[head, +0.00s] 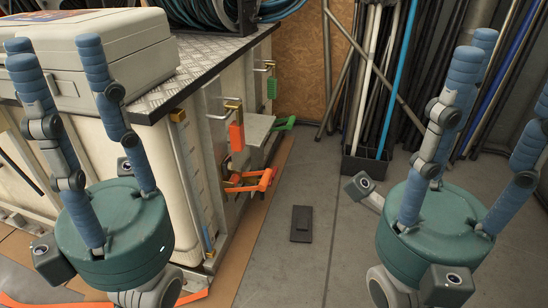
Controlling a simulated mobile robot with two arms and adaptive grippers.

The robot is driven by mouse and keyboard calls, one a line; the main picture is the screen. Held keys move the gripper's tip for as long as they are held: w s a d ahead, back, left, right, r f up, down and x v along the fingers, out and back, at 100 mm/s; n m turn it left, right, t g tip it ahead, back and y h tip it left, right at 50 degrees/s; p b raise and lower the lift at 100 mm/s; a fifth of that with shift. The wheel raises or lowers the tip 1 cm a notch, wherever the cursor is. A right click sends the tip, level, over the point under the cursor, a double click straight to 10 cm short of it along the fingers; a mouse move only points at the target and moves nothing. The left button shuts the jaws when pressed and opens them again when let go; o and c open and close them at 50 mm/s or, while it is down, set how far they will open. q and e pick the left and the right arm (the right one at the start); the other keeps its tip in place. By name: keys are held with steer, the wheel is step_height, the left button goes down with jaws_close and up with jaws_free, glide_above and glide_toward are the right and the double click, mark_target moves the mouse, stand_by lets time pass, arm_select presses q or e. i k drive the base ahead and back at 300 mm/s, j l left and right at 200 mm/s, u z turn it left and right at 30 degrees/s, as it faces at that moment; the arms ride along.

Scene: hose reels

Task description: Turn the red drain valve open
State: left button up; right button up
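Two orange-red valve handles are on the side of the cream tank cabinet in the head view. One handle (237,137) hangs upright below a brass fitting. A lower orange-red lever (252,181) sticks out sideways near the floor; I cannot tell which one is the drain valve. My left gripper (57,50) is open and empty, its blue-padded fingers spread upward in front of the cabinet, left of the handles and apart from them. My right gripper (503,72) is open and empty at the right, over the floor and far from the handles.
A green handle (271,88) and a green lever (283,124) are near the red ones. A grey case (125,52) lies on the cabinet's tread-plate top (205,62). A black holder (365,166) with poles stands behind. A dark block (301,224) lies on otherwise clear floor.

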mark_target(275, 170)
steer(key=l+u, duration=0.1)
steer(key=u, duration=0.4)
steer(key=l+u, duration=0.15)
steer(key=u, duration=0.35)
steer(key=l+u, duration=0.35)
steer(key=l, duration=0.4)
steer(key=k+l+u, duration=0.1)
steer(key=l+u, duration=0.3)
steer(key=l, duration=0.3)
steer(key=i+l, duration=0.4)
steer(key=l, duration=0.2)
